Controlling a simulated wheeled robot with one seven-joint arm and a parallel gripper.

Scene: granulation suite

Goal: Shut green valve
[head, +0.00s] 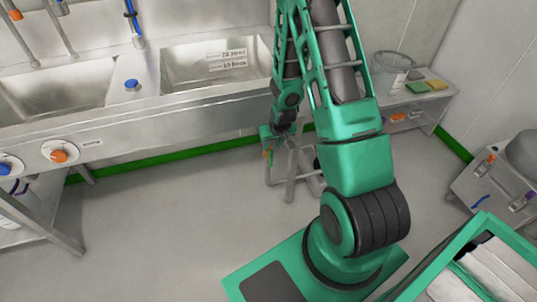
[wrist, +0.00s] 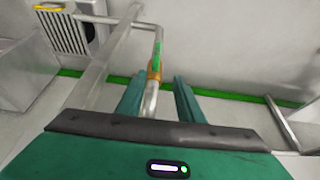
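The green valve lever (wrist: 157,52) shows in the wrist view on a grey metal pipe (wrist: 149,104). The lever appears to lie along the pipe, just beyond an orange-brown fitting (wrist: 154,72). My gripper (wrist: 158,90) is open, with one green finger on each side of the pipe. The fitting shows between and slightly beyond the fingertips, and I see no contact. In the head view my gripper (head: 270,133) is low in front of the sink unit, beside the grey pipework. There the valve is small and partly hidden by my arm.
A steel sink unit (head: 150,107) with an orange knob (head: 59,156) stands at the left and back. A low shelf (head: 425,103) with sponges is at the back right. A grey cart (head: 490,190) stands at the right. The floor at the centre left is clear.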

